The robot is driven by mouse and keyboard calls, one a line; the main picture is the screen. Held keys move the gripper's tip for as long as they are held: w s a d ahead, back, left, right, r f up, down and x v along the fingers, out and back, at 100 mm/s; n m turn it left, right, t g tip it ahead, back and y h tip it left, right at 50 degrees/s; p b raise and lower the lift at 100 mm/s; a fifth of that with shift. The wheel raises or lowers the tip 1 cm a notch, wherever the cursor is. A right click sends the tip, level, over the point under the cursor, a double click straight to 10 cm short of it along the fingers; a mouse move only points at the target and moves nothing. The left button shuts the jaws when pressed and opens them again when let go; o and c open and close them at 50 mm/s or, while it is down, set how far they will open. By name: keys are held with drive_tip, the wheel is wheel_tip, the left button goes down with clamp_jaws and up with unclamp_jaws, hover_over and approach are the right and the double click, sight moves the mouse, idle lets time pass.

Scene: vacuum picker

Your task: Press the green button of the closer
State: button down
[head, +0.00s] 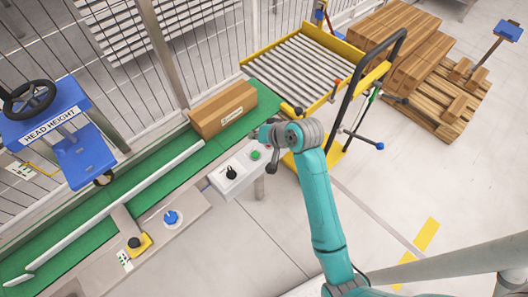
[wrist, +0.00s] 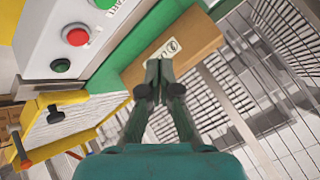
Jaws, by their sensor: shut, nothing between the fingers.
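A pale control box (head: 228,176) stands beside the green belt in the head view, with a black knob on it and a green button (head: 255,155) near its right end.
The brown carton (head: 223,108) lies on the green belt (head: 160,162). A yellow-framed roller table (head: 305,70) stands behind my gripper. A wire fence runs along the belt's far side. A blue knob (head: 171,217) and a black button on yellow (head: 134,243) sit nearer.

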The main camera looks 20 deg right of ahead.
sight(257, 155)
drive_tip(key=shift+w+d+r, duration=0.15)
drive_tip(key=shift+d+r, duration=0.05)
drive_tip(key=shift+f, duration=0.15)
drive_tip(key=shift+f, duration=4.25)
drive_tip(key=shift+f, duration=0.1)
drive_tip(key=shift+f, duration=0.35)
